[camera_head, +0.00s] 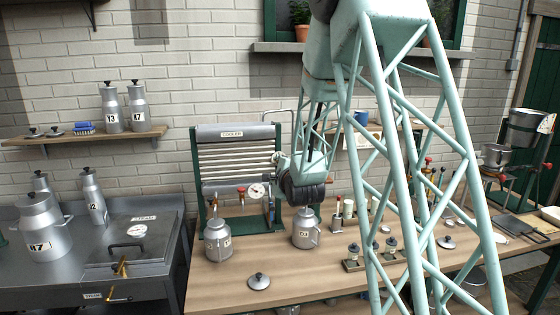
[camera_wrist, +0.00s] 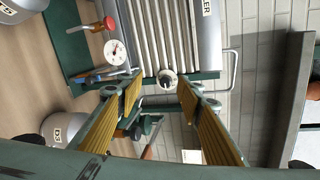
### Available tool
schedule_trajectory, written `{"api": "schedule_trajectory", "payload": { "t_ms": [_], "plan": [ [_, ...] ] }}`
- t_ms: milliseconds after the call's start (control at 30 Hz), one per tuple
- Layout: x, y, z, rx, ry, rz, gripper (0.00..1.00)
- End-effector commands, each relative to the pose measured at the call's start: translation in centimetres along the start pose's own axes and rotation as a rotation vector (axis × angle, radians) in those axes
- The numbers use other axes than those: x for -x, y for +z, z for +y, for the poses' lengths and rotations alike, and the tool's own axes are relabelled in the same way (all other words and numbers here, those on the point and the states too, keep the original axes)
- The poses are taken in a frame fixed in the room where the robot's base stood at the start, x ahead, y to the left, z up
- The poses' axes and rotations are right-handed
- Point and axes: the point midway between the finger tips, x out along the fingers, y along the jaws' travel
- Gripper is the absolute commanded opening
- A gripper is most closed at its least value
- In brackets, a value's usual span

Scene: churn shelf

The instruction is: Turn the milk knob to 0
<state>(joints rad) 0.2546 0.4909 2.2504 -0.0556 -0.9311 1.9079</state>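The cooler (camera_head: 232,160) is a ribbed metal panel in a green frame on the wooden bench. In the wrist view a small round black-and-white knob (camera_wrist: 167,78) sits at the edge of the ribbed cooler panel (camera_wrist: 165,30). I cannot read a label on it, so I cannot tell whether it is the milk knob. My gripper (camera_wrist: 163,90) is open, its two yellow-padded fingers apart on either side of the knob in the picture. I cannot tell how far the tips are from it.
A dial gauge (camera_wrist: 116,52), a red-topped valve (camera_wrist: 110,24) and a blue lever (camera_wrist: 92,77) sit beside the cooler. A can labelled D3 (camera_head: 305,230) and another can (camera_head: 218,240) stand in front. A loose lid (camera_head: 259,281) lies on the bench.

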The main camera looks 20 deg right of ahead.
Motion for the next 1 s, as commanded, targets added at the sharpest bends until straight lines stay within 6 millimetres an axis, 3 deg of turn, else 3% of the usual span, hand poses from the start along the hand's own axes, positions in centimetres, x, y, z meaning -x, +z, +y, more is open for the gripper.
{"api": "schedule_trajectory", "payload": {
  "t_ms": [500,1000],
  "plan": [
    [-4.5,-3.8,0.5,-0.306,-0.148,-0.045,0.34],
    [-5.8,-6.0,1.1,-0.473,-0.227,-0.091,0.34]
  ]
}}
